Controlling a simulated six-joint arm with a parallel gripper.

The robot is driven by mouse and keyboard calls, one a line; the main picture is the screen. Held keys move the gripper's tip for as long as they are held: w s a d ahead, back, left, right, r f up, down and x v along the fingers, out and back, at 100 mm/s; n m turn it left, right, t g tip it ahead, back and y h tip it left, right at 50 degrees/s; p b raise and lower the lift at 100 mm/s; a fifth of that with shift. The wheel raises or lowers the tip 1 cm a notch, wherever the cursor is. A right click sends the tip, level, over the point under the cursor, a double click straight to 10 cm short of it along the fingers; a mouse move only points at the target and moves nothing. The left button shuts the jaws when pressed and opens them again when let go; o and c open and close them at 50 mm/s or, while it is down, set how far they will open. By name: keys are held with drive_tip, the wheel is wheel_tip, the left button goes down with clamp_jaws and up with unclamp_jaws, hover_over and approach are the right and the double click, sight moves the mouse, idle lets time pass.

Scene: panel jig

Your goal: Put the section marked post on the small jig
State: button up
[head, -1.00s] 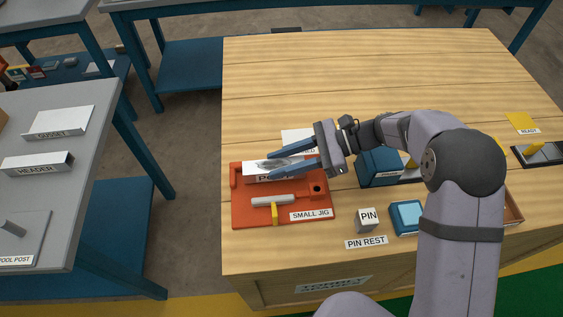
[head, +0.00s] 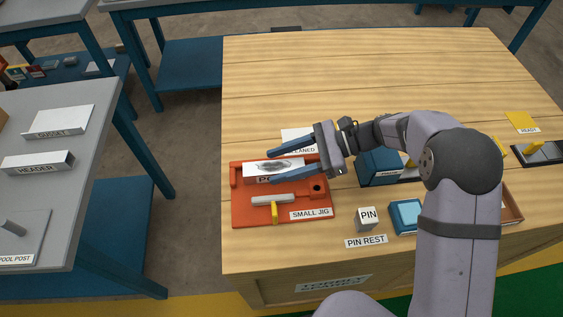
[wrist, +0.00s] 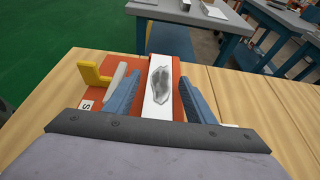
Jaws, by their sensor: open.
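The small jig (head: 240,213) is an orange-red plate near the front left of the wooden table, with a grey bar and a yellow clamp (head: 274,213) on it. A white section (head: 270,168) with a dark smudge on top lies on the jig's back part; the label on its front is partly covered by a finger. It also shows in the wrist view (wrist: 158,85), lying between the fingers. My gripper (head: 272,167) is open, with one blue finger on each side of the section. In the wrist view gaps show between both fingers and the section.
A white block marked PIN (head: 368,219) stands at the PIN REST label (head: 366,241), right of the jig. A white card (head: 297,135) lies behind the jig. A blue box (head: 380,166) and a blue tray (head: 407,216) are to the right. The table's back is clear.

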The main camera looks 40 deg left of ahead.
drive_tip(key=b+v, duration=0.1)
drive_tip(key=v, duration=1)
drive_tip(key=shift+w+d+r+b, duration=0.15)
drive_tip(key=shift+w+d+b, duration=0.05)
drive_tip(key=shift+b, duration=0.15)
drive_tip(key=shift+w+d+r, duration=0.1)
drive_tip(key=shift+w+d, duration=0.05)
drive_tip(key=s+d+n+t+h+p, duration=0.1)
drive_tip(key=d, duration=0.4)
drive_tip(key=s+d+r+n+t+h+p, duration=0.1)
drive_tip(key=s+d+n+p, duration=0.1)
drive_tip(key=d, duration=0.3)
drive_tip(key=s+d+n+t+h+p, duration=0.1)
drive_tip(key=s+d+n+p, duration=0.1)
drive_tip(key=d, duration=0.3)
drive_tip(key=shift+s+r+t, duration=0.25)
drive_tip(key=shift+r+t, duration=0.05)
drive_tip(key=shift+t, duration=0.1)
drive_tip(key=s+d+r+n+t+h+p, duration=0.1)
drive_tip(key=s+d+n+t+h+p, duration=0.2)
drive_tip(key=d, duration=0.7)
drive_tip(key=d+n+t+h+p, duration=0.1)
drive_tip(key=d+t+h+p, duration=0.25)
drive_tip(key=d, duration=0.65)
wheel_tip(320, 180, down, 12)
drive_tip(key=b, duration=1.2)
drive_tip(key=shift+s+f+g, duration=0.15)
drive_tip(key=shift+s+g, duration=0.05)
drive_tip(key=shift+g, duration=0.15)
drive_tip(key=shift+a, duration=0.1)
